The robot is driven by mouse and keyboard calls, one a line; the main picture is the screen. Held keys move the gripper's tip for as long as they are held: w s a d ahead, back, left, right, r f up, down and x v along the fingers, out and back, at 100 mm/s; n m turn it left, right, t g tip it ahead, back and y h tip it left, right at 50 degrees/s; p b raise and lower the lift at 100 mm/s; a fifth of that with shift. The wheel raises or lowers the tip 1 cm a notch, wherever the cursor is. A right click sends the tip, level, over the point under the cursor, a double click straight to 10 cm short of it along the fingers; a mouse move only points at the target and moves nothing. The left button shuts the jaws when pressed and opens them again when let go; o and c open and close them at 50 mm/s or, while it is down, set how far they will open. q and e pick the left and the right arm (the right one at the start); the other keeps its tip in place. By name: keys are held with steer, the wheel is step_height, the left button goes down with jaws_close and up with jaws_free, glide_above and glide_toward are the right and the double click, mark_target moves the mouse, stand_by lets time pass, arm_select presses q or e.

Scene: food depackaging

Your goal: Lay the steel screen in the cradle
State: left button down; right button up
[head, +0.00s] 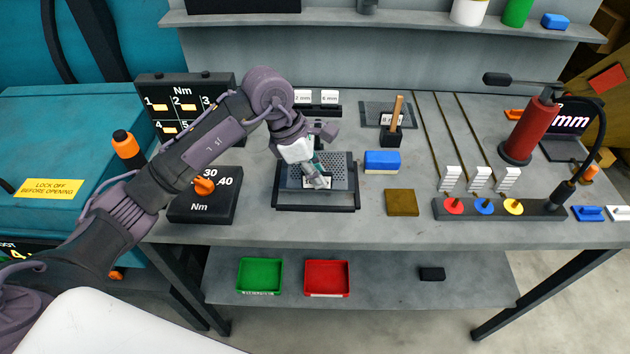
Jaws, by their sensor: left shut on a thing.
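The steel screen (338,168) is a grey perforated plate with a white label near its front edge. It is within the outline of the cradle (290,208), a black frame on the bench. I cannot tell whether it rests fully on the frame or is slightly above it. My left gripper (319,182) reaches down from the upper left and is shut on the screen near its front label. The gripper and wrist hide part of the screen's left side. My right gripper is not in view.
A blue-and-white block (382,162) and a brown pad (401,203) lie right of the cradle. Another perforated plate (372,108) lies behind, near a wooden-handled tool (397,112). A black Nm box (205,208) stands to the left. Green (260,276) and red (327,278) trays sit on the lower shelf.

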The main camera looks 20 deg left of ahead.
arm_select(q)
steer(key=shift+s+a+f, duration=0.1)
step_height(320, 180, down, 3)
steer(key=shift+f+p, duration=0.15)
steer(key=shift+p, duration=0.65)
steer(key=shift+f, duration=0.35)
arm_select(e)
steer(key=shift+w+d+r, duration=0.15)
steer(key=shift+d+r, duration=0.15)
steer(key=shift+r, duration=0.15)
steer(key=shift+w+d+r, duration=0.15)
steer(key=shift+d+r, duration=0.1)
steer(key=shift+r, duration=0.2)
arm_select(q)
steer(key=c, duration=1.2)
jaws_free()
steer(key=b+v, duration=0.3)
steer(key=v, duration=0.9)
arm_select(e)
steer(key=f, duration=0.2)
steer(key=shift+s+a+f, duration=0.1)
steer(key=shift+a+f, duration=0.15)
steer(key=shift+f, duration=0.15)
